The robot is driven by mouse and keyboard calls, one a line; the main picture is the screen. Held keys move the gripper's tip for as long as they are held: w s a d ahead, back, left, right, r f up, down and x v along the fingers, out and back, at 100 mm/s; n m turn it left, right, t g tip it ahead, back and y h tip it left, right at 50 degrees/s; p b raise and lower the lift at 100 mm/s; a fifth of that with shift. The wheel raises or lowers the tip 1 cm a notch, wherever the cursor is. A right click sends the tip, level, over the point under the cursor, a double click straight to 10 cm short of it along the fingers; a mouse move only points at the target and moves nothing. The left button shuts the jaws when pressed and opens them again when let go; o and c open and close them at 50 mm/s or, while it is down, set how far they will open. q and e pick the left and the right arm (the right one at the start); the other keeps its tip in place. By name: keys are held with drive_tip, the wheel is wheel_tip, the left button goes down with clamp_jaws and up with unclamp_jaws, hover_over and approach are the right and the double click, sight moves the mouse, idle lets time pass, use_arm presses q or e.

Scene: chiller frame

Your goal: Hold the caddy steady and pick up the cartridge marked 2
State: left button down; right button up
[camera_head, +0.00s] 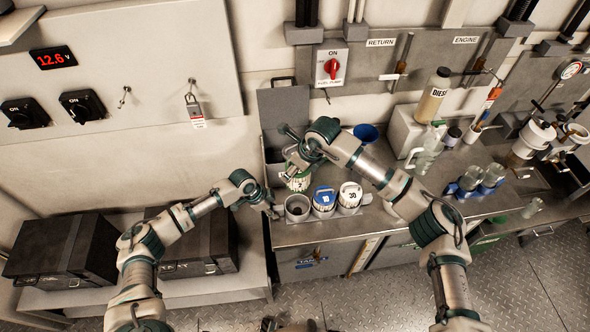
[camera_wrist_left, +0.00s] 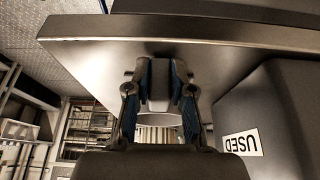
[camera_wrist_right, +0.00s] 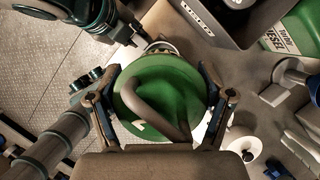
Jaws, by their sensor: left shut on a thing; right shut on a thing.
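The caddy (camera_head: 338,213) sits at the front edge of the metal bench, with an open round cup (camera_head: 298,208) at its left. A blue-topped cartridge (camera_head: 323,198) and a white-topped cartridge (camera_head: 350,194) stand in it. My left gripper (camera_head: 274,207) is at the caddy's left end, shut on it; it also shows in the left wrist view (camera_wrist_left: 160,95). My right gripper (camera_wrist_right: 160,105) is shut on the green-topped cartridge (camera_wrist_right: 150,85), whose white mark is only partly legible. In the head view this cartridge (camera_head: 298,180) is just above and behind the open cup.
A dark bin (camera_head: 284,108) labelled USED (camera_wrist_left: 240,145) stands behind the caddy. A blue funnel-like bowl (camera_head: 367,132), a diesel bottle (camera_head: 433,97) and clear jars (camera_head: 480,178) are farther right. Black cases (camera_head: 62,250) sit on the lower left bench.

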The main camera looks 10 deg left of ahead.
use_arm(q)
drive_tip(key=c, duration=0.9)
unclamp_jaws()
